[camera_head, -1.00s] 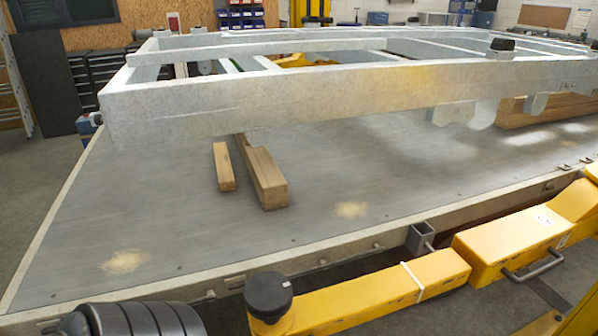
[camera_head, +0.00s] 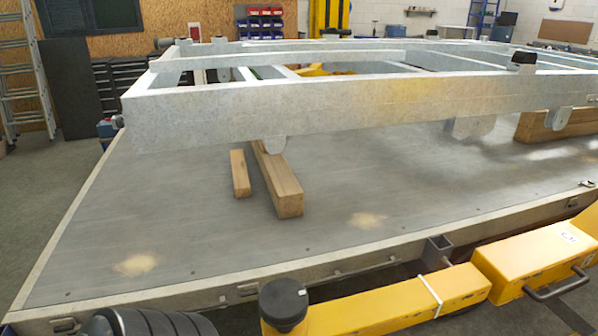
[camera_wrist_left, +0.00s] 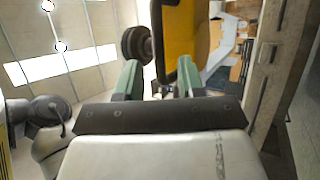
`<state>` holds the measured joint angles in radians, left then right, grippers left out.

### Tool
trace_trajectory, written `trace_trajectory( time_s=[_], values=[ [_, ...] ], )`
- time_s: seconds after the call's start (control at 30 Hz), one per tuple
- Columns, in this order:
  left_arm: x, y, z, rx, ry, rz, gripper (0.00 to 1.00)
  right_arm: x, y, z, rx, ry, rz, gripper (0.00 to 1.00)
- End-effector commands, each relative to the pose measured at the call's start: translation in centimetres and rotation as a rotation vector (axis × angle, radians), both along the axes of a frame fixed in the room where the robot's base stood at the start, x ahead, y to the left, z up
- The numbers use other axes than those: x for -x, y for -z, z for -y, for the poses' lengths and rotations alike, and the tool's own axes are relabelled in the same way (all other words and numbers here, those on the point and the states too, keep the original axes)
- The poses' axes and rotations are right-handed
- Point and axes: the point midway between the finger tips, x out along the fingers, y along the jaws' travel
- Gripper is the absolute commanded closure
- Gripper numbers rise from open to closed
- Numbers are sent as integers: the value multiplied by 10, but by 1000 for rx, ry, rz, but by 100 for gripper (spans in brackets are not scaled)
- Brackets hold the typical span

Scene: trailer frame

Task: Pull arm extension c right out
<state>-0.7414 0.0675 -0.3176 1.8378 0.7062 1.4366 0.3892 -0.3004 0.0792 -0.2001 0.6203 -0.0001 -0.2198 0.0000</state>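The yellow lift arm runs along the bottom right of the head view. Its narrower end section, the extension (camera_head: 385,306), carries a round black pad (camera_head: 283,302) and a white band. The extension enters a thicker yellow housing (camera_head: 525,262) with a black handle (camera_head: 560,286). In the left wrist view my left gripper (camera_wrist_left: 160,82) has its two green fingers apart, with no object visibly clamped. A yellow part with a black edge (camera_wrist_left: 187,42) lies beyond the fingers. I cannot tell which part of the arm it is. My right gripper is in neither view.
The grey trailer frame (camera_head: 300,113) is above a flat grey deck (camera_head: 180,215) with wooden blocks (camera_head: 277,182). The deck's edge and a square metal tube (camera_head: 437,248) lie close behind the yellow arm. A ladder (camera_head: 20,75) and dark cabinets stand at the back left.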

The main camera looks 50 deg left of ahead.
Motion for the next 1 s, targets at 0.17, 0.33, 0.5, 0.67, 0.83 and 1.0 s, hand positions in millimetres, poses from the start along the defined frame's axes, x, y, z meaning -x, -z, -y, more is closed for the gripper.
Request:
trace_trajectory(
  time_s=[0.17, 0.33, 0.5, 0.67, 0.83, 1.0],
  values=[
    [23, 20, 20, 0, 0, -3, 61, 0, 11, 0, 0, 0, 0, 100],
    [35, 29, 31, 0, -1, -1, 61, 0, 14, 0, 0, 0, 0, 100],
    [39, 30, 34, 0, -1, 0, 61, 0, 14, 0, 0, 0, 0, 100],
    [39, 30, 34, 0, -1, 0, 61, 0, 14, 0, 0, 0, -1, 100],
    [38, 29, 34, 0, -1, 0, 61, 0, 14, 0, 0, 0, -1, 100],
    [38, 29, 34, -1, -1, -1, 61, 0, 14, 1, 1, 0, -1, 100]
  ],
)
